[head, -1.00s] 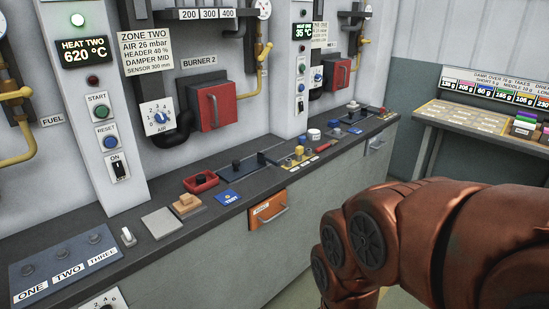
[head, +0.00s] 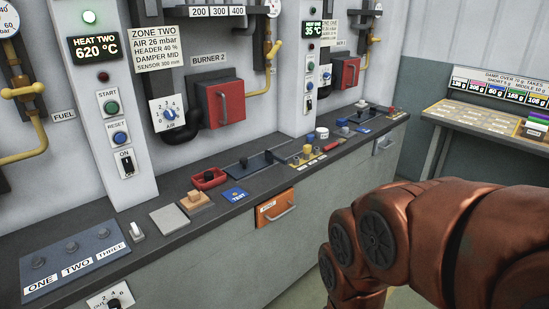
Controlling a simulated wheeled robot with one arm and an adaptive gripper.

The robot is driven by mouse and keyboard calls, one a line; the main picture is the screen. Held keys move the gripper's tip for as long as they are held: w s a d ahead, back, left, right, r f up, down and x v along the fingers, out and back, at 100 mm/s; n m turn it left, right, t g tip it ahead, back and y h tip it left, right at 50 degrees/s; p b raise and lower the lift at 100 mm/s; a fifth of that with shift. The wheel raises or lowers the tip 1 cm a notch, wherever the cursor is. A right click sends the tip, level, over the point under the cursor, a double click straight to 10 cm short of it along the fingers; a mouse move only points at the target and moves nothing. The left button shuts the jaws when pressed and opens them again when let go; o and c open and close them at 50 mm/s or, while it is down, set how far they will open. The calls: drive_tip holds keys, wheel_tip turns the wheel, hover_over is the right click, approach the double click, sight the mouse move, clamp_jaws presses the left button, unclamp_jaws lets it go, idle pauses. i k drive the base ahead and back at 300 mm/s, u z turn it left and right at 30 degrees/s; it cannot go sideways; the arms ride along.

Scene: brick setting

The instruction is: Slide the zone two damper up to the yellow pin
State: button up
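The zone two panel, with a sign (head: 157,50) reading "ZONE TWO" and "DAMPER MID", is on the wall at centre left. Below it on the counter lies a dark slotted plate (head: 256,165) with an upright black knob (head: 244,162); this looks like the damper slider, but no label on it is readable. A small yellow peg (head: 307,150) stands on a yellowish block to the right of the plate; I cannot tell whether it is the yellow pin. My copper-coloured arm fills the lower right. My gripper is outside the picture.
The dark counter (head: 70,222) also carries a ONE-TWO-THREE panel (head: 72,255), a red tray (head: 209,180), a blue TEST tile (head: 236,195) and several small parts. An orange drawer front (head: 275,207) with a handle sticks out below. A side table (head: 478,118) stands at right.

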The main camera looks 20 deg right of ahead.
sight(246, 166)
drive_tip(key=z, duration=0.1)
drive_tip(key=k, duration=0.5)
drive_tip(key=u, duration=0.95)
drive_tip(key=i, duration=1.2)
drive_tip(key=u, duration=0.1)
